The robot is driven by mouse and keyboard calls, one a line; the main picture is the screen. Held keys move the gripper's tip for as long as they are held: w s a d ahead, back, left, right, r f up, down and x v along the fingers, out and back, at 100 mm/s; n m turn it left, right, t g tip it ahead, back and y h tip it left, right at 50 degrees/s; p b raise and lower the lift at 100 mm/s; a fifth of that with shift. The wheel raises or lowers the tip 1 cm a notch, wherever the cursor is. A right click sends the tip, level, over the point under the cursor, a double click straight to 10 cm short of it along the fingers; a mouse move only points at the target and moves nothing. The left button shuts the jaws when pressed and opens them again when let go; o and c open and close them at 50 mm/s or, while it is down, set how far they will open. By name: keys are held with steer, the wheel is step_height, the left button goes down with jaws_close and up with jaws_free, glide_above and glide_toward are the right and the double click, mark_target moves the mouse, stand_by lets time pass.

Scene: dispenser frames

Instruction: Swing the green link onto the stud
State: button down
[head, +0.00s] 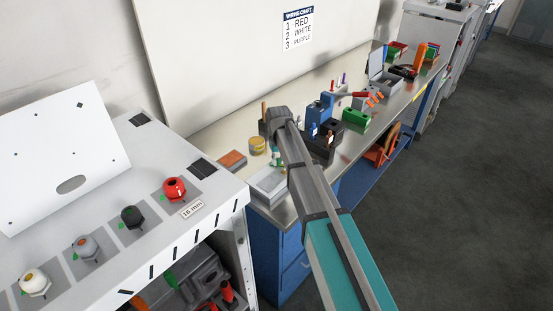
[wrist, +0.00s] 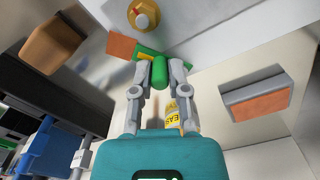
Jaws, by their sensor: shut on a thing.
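The green link (wrist: 150,53) shows in the wrist view as a flat green bar just beyond my fingertips, with an upright green cylinder (wrist: 160,72) at it. My gripper (wrist: 161,70) is shut on this green cylinder, one finger on each side. A brass round knob (wrist: 143,14) on a pale surface lies beyond the link, apart from it. I cannot tell whether it is the stud. In the head view a small green part (head: 276,156) shows beside my arm; my fingertips are mostly hidden there.
On the bench a grey-white box (head: 268,184), an orange-topped block (head: 232,160) and a yellow tin (head: 257,146) stand close to my gripper. Black and blue fixtures (head: 322,134) stand right of my arm. A white panel with colored knobs (head: 175,188) is at left.

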steer(key=m, duration=0.1)
steer(key=s+m, duration=0.1)
steer(key=m, duration=0.1)
steer(key=shift+m, duration=0.3)
steer(key=shift+s+a+m, duration=0.1)
steer(key=shift+s+m, duration=0.05)
steer(key=shift+m, duration=0.6)
steer(key=shift+s+a+m, duration=0.1)
steer(key=shift+m, duration=0.65)
steer(key=c, duration=0.6)
jaws_free()
steer(key=shift+c, duration=0.2)
steer(key=shift+r, duration=0.1)
